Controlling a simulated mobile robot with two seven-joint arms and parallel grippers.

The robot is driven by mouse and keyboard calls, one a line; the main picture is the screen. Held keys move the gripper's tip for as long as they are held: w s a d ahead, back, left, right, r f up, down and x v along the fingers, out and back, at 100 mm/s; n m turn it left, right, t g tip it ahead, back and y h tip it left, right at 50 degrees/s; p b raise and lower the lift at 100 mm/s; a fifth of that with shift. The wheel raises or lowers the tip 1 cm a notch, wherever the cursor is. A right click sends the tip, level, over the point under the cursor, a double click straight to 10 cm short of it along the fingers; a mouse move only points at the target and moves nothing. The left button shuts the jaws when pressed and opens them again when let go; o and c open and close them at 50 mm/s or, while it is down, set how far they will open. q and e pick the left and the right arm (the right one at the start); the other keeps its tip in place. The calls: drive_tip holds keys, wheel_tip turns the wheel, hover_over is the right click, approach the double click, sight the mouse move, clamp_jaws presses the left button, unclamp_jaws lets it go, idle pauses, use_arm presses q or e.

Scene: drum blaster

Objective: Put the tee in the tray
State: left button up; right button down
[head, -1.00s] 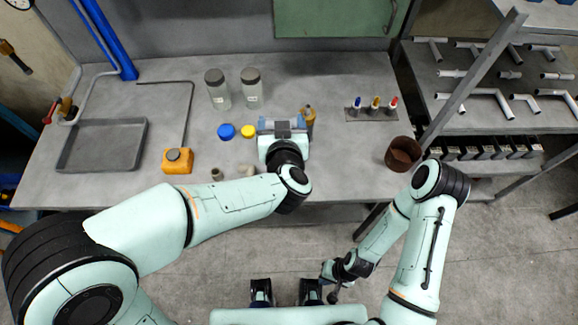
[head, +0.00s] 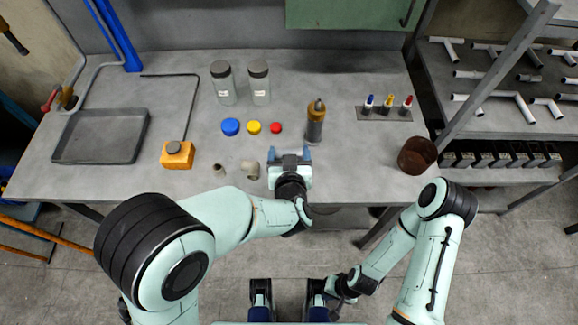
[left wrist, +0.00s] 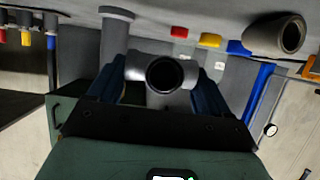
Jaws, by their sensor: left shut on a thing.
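My left gripper (head: 289,155) is above the front middle of the workbench. In the left wrist view the gripper (left wrist: 160,85) has its blue fingers closed on a grey pipe tee (left wrist: 165,74), with one round opening facing the camera. The tee cannot be made out in the head view. The empty, shallow grey tray (head: 100,137) lies on the bench's left side, well away from the gripper. My right gripper (head: 342,288) hangs low in front of the bench; its finger opening is unclear.
Blue (head: 230,127), yellow (head: 254,127) and red (head: 276,128) caps, two jars (head: 260,83) and an amber bottle (head: 316,122) stand behind. A brown pot (head: 417,156) is right.

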use_arm(q)
drive_tip(key=shift+f+b, duration=0.45)
drive_tip(key=shift+f, duration=1.85)
drive_tip(key=shift+f, duration=0.1)
drive_tip(key=shift+f, duration=0.15)
drive_tip(key=o, duration=1.2)
